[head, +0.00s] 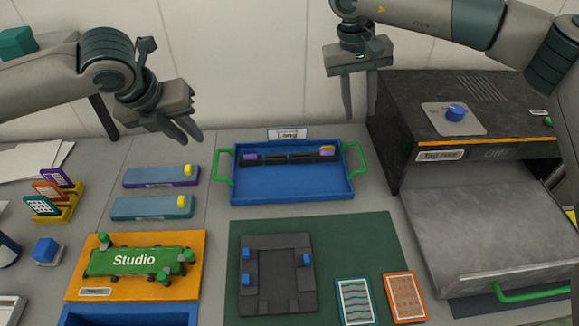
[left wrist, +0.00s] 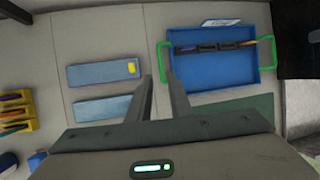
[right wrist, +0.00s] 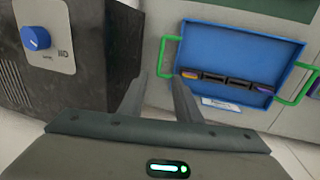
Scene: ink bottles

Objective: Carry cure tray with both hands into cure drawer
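The blue cure tray (head: 290,193) lies flat on the table in the head view, with a green handle at each end. A dark segmented strip (head: 290,158) with purple and yellow end pieces lies in it. The tray also shows in the left wrist view (left wrist: 225,77) and right wrist view (right wrist: 240,50). My left gripper (head: 193,137) is open and empty, left of and above the tray. My right gripper (head: 360,115) is open and empty, above and behind the tray's right end.
The dark oven (head: 480,105) with a blue knob stands right of the tray. A green mat (head: 330,232) with a dark fixture (head: 278,280) and two cards lies in front. Two blue-grey blocks (head: 160,177) and an orange board (head: 190,240) are at left.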

